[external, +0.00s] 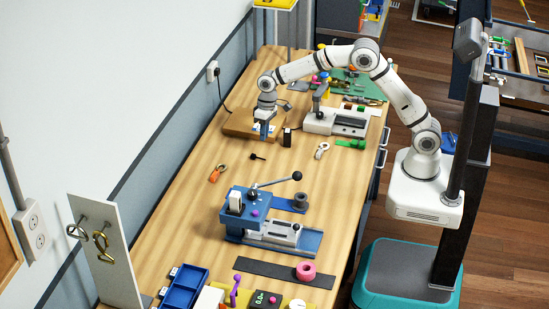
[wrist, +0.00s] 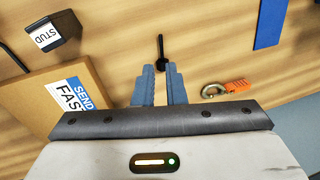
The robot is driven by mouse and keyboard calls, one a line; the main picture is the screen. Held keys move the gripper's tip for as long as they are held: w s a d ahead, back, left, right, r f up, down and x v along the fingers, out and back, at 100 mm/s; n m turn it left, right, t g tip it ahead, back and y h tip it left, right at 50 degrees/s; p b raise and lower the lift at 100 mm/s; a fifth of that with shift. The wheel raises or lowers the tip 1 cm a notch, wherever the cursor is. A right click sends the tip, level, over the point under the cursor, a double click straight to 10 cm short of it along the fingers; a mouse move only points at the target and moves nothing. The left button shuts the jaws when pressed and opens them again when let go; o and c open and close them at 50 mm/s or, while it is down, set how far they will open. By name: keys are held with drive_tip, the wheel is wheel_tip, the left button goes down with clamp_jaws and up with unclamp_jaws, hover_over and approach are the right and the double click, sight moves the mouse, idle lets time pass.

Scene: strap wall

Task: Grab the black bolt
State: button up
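The black bolt (external: 257,156) lies alone on the wooden table, with a round head and a thin shank. In the wrist view the bolt (wrist: 161,48) shows just beyond my fingertips, its head close to the gap between them and its shank pointing away. My gripper (external: 264,138) points down over the table behind the bolt, near the cardboard box. In the wrist view the two blue fingers of my gripper (wrist: 162,70) stand apart with an empty gap. I cannot tell exactly how high the fingertips are above the table.
A cardboard box (wrist: 40,97) with a "SEND FAST" label and a black "STUD" block (wrist: 62,38) lie left in the wrist view. A carabiner with orange (external: 218,173) lies nearby. A blue lever press (external: 255,212) stands nearer the camera. The wood around the bolt is clear.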

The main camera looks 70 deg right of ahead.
sight(260, 158)
drive_tip(key=f, duration=0.2)
drive_tip(key=a+f+p, duration=0.1)
drive_tip(key=f, duration=0.2)
drive_tip(key=w+f, duration=0.1)
drive_tip(key=f, duration=0.2)
drive_tip(key=shift+a+f, duration=0.25)
drive_tip(key=shift+a, duration=0.15)
clamp_jaws()
